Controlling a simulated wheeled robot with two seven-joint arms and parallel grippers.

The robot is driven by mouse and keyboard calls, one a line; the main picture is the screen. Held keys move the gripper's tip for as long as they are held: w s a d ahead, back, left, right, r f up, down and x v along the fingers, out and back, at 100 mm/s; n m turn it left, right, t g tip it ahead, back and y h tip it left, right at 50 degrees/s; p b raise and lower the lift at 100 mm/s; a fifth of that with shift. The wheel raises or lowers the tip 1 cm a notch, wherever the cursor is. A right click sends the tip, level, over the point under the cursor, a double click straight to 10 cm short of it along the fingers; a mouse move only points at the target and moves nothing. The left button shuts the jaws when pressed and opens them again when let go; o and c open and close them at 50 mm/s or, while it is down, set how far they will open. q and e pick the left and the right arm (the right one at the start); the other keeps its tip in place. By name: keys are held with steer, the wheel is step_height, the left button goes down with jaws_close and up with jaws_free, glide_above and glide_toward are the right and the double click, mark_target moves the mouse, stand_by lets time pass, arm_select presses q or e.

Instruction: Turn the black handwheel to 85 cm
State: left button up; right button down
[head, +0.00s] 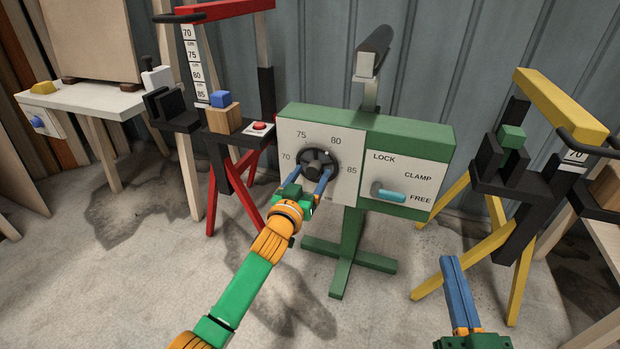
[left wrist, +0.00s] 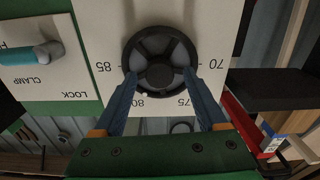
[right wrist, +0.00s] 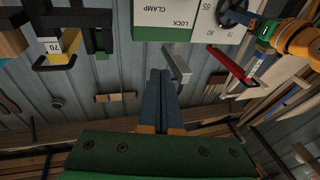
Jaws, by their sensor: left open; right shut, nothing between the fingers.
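The black handwheel (head: 318,160) is on the white dial face (head: 292,135) of a green machine, marked 70, 75, 80 and 85. A small pale dot on its rim lies towards the 80 mark. It also shows in the left wrist view (left wrist: 160,47), upside down. My left gripper (head: 310,177) is at the wheel, its open blue fingers on either side of the wheel's near part. Whether they touch the rim is unclear. My right gripper (head: 449,260) is shut and empty, low at the right and apart from the machine.
A teal-handled lever (head: 391,195) beside the dial points towards FREE. A red stand (head: 237,10) with a scale and red button (head: 260,127) is left. A yellow stand (head: 548,95) is right. Open floor lies in front of the machine.

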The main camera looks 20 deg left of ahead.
steer(key=shift+r, duration=0.1)
arm_select(q)
jaws_close()
steer(key=m+p, duration=0.2)
steer(key=m, duration=0.1)
steer(key=shift+r+m, duration=0.1)
steer(key=shift+m, duration=0.3)
steer(key=m+p, duration=0.1)
steer(key=m, duration=0.4)
steer(key=shift+f+m, duration=0.2)
steer(key=shift+m, duration=1.4)
arm_select(e)
steer(key=s+d+f+g+h, duration=0.1)
steer(key=s+f+g, duration=0.2)
steer(key=f, duration=0.3)
steer(key=s+d+f+g+h, duration=0.1)
steer(key=s+d+f+g, duration=0.1)
steer(key=s+f+g, duration=0.2)
steer(key=s+d+f+m+g+h, duration=0.1)
steer(key=s+f+g, duration=0.2)
steer(key=f+g, duration=0.3)
steer(key=shift+s+d+f+h, duration=0.3)
steer(key=shift+d+f+h, duration=0.1)
steer(key=shift+f, duration=1.35)
arm_select(q)
jaws_free()
